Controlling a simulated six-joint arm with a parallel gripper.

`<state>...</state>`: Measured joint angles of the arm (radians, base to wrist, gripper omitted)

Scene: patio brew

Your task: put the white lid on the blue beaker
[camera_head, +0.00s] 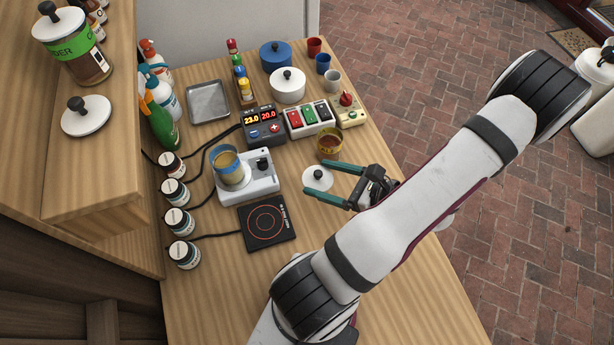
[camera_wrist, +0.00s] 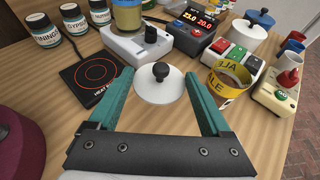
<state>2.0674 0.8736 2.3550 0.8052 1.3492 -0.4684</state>
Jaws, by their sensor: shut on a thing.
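The white lid (camera_head: 316,179) with a black knob sits between the teal fingers of my gripper (camera_head: 317,180). My gripper is shut on the lid by its rim; in the wrist view the lid (camera_wrist: 148,91) spans the space between the fingertips. I cannot tell whether the lid touches the table. The blue beaker (camera_head: 236,176) stands upright on a white device (camera_head: 263,186), to the left of my gripper. It is uncovered and shows tan contents. In the wrist view only its lower part shows, at the top edge (camera_wrist: 127,17).
A black hot plate (camera_head: 267,236) lies left of and nearer than the lid. A yellow-banded can (camera_head: 329,146) stands just behind it. Control boxes (camera_head: 264,124), a white pot (camera_head: 287,91) and small cups stand further back. Dark jars (camera_head: 179,221) line the left. The table's front is clear.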

